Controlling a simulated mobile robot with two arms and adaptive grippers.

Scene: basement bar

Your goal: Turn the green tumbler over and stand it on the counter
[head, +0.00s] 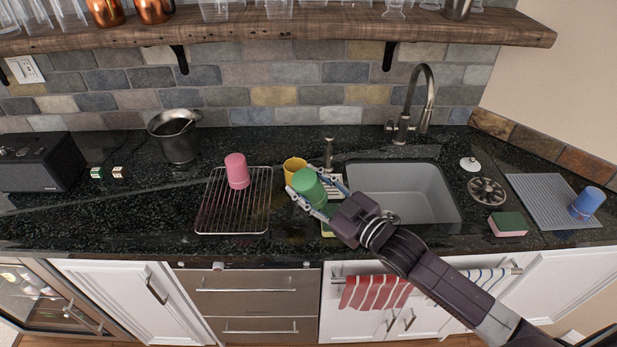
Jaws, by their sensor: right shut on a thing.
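The green tumbler (309,188) is between the fingers of my right gripper (312,192), which is shut on it. The tumbler is tilted, with one end toward the upper left. It appears to be held just above the dark counter (285,220), left of the sink; whether it touches anything below I cannot tell. The gripper fingers hide part of its sides. My left gripper is not in view.
A yellow tumbler (294,166) stands close behind the green one. A pink tumbler (237,170) is on the wire rack (215,215) to the left. The sink (400,190) and tap (424,100) are to the right. A blue tumbler (587,203) is at far right.

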